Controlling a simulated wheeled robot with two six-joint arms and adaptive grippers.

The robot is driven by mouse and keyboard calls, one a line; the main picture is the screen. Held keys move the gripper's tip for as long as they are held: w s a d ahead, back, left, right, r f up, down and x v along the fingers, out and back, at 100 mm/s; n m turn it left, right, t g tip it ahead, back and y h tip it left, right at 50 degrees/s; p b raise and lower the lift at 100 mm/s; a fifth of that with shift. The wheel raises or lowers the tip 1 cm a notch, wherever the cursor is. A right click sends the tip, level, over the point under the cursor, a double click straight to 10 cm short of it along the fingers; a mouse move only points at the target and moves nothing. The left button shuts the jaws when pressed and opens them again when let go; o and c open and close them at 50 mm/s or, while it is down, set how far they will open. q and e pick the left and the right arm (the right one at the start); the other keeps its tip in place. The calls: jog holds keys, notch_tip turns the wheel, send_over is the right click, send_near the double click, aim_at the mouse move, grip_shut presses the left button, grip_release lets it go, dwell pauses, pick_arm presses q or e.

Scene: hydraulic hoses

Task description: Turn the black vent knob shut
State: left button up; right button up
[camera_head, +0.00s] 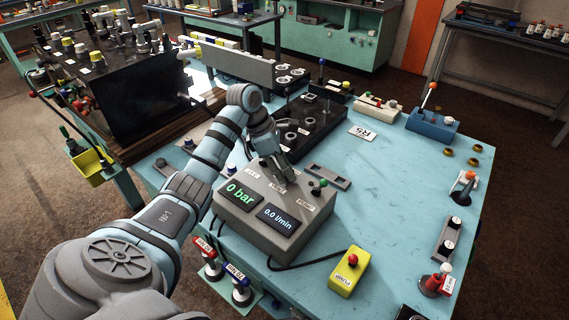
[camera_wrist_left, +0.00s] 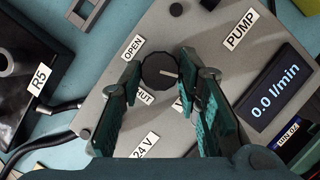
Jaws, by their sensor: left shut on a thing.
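The black vent knob (camera_wrist_left: 160,70) is on the top face of a grey control box (camera_head: 240,212). Its white pointer mark points right in the left wrist view, towards one finger. The labels OPEN (camera_wrist_left: 133,46) and SHUT, partly covered, are to the knob's left. My left gripper (camera_wrist_left: 163,84) has its teal fingers on either side of the knob and is shut on it. In the head view my left gripper (camera_head: 283,184) reaches down to the box top and hides the knob. The box displays read 0 bar and 0.0 l/min. My right gripper is not in view.
A green-tipped lever (camera_head: 320,184) stands beside my gripper on the box. A yellow pump box with a red button (camera_head: 348,272) is in front. A black block with ports (camera_head: 307,128) stands behind. The blue table's right middle (camera_head: 400,190) is clear.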

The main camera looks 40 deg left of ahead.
pick_arm(q)
jog(key=n+t+y+p, duration=0.1)
jog(key=n, duration=0.2)
jog(key=shift+s+d+r+n, duration=0.1)
jog(key=shift+n, duration=0.3)
jog(key=n+y+p, duration=0.1)
jog(key=n, duration=0.2)
jog(key=shift+d+n+t, duration=0.15)
jog(key=shift+n+t, duration=0.15)
jog(key=n+y+p, duration=0.1)
jog(key=n, duration=0.2)
jog(key=shift+d+y, duration=0.15)
jog(key=shift+y, duration=0.15)
jog(key=shift+n+y+p, duration=0.5)
jog(key=shift+n+p, duration=0.1)
jog(key=shift+n, duration=0.8)
jog(key=shift+d, duration=0.1)
jog(key=o, duration=1.1)
jog(key=shift+s, duration=0.1)
jog(key=shift+o, duration=0.2)
